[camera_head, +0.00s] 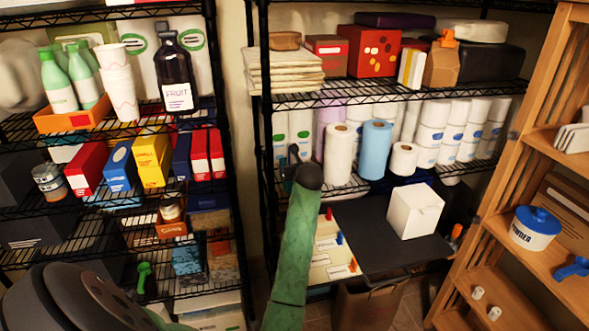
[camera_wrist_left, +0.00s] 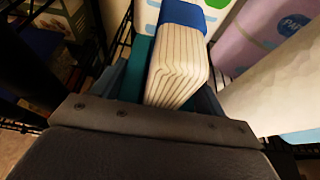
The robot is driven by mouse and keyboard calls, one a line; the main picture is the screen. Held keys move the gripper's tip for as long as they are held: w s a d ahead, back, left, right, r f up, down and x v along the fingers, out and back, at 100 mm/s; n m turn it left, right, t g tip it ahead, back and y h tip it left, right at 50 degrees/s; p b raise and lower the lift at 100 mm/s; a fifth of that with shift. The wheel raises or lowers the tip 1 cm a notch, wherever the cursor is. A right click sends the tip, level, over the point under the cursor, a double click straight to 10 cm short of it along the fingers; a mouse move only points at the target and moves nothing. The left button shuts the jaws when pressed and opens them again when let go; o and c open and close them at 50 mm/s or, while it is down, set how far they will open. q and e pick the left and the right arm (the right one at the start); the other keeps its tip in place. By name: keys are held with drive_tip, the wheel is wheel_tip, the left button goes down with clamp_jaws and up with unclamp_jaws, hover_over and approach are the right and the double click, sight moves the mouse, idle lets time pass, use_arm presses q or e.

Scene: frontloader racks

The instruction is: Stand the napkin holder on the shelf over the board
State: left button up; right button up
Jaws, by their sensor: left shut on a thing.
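My left gripper (camera_head: 292,166) is at the left end of the wire shelf (camera_head: 350,186) that holds paper rolls, above the dark board (camera_head: 392,243). In the left wrist view it is shut on the napkin holder (camera_wrist_left: 184,15), a blue band around a stack of white folded napkins. The holder's far end and underside are hidden, and I cannot tell whether it touches the shelf. In the head view my gripper and arm mostly cover it. My right gripper is not in view.
White rolls (camera_head: 339,154), a blue roll (camera_head: 374,150) and a short roll (camera_head: 404,159) stand just right of the gripper. A black rack post (camera_head: 263,150) is close on the left. A white box (camera_head: 415,211) sits on the board. A wooden rack (camera_head: 545,140) stands at right.

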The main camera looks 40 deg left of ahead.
use_arm(q)
drive_tip(key=shift+f+b, duration=0.3)
drive_tip(key=shift+f, duration=0.2)
idle(0.3)
drive_tip(key=o, duration=1.4)
drive_tip(key=shift+o, duration=0.2)
